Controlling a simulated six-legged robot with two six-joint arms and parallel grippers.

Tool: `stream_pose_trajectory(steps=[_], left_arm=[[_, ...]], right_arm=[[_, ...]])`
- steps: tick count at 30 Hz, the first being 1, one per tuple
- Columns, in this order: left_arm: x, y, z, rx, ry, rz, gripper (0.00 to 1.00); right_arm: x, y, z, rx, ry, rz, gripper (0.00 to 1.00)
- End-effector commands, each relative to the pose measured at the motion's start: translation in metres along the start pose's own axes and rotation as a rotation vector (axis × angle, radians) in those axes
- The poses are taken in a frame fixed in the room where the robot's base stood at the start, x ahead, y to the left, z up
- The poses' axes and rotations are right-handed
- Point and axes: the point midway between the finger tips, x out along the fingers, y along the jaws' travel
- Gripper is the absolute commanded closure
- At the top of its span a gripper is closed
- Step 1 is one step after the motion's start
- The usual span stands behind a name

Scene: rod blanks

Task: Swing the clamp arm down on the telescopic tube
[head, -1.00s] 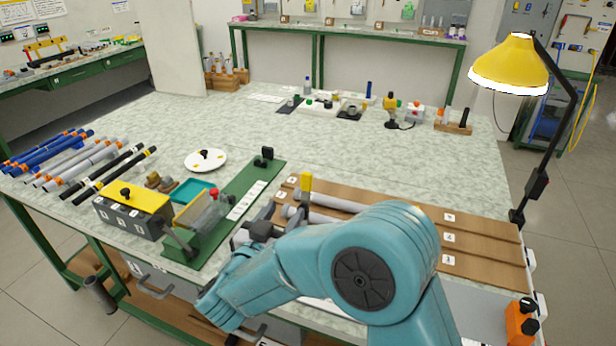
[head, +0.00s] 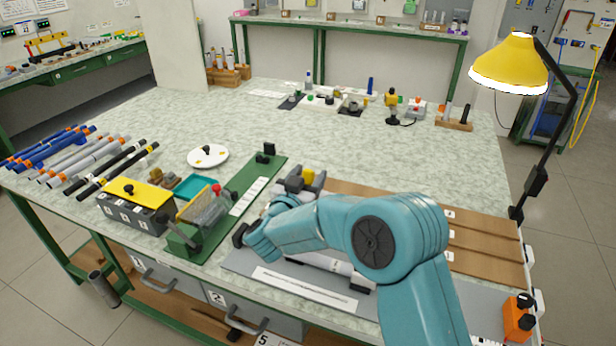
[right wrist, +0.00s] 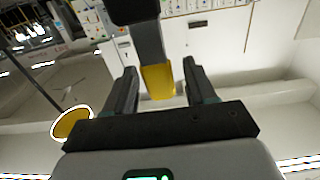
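The clamp arm shows best in the right wrist view as a dark bar with a yellow end (right wrist: 158,82). My right gripper (right wrist: 163,85) is open, with one finger on each side of the yellow end and visible gaps beside it. In the head view the yellow end (head: 308,178) shows near my right gripper (head: 296,184), above the grey plate's back left corner. The telescopic tube (head: 330,263) appears as a light grey cylinder lying on the grey plate (head: 245,263), partly hidden by my right arm. My left gripper is out of view.
A green fixture (head: 240,203) stands left of the gripper, beside a grey box with a yellow lid (head: 138,190). A brown grooved board (head: 490,238) lies to the right. A yellow lamp (head: 510,65) stands at the right edge. The table's middle is clear.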

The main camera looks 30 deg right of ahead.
Motion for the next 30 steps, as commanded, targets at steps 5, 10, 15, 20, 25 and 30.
stream_pose_trajectory(steps=[5, 10, 15, 20, 25, 30], left_arm=[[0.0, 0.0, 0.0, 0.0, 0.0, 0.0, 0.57], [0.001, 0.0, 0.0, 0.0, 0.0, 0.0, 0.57], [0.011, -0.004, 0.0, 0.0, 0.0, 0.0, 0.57], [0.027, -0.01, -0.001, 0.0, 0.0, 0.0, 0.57], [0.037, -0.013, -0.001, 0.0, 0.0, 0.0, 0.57], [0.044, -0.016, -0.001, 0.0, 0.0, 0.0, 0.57]], right_arm=[[0.0, 0.0, 0.0, 0.0, 0.0, 0.0, 1.0], [-0.001, 0.0, 0.0, 0.0, 0.003, 0.0, 1.0], [-0.006, -0.001, 0.003, 0.0, 0.039, -0.001, 1.0], [-0.018, 0.0, 0.005, 0.0, 0.122, 0.0, 1.0], [-0.037, -0.001, 0.002, 0.0, 0.126, -0.002, 1.0], [-0.056, -0.001, 0.005, -0.001, 0.124, -0.003, 1.0]])
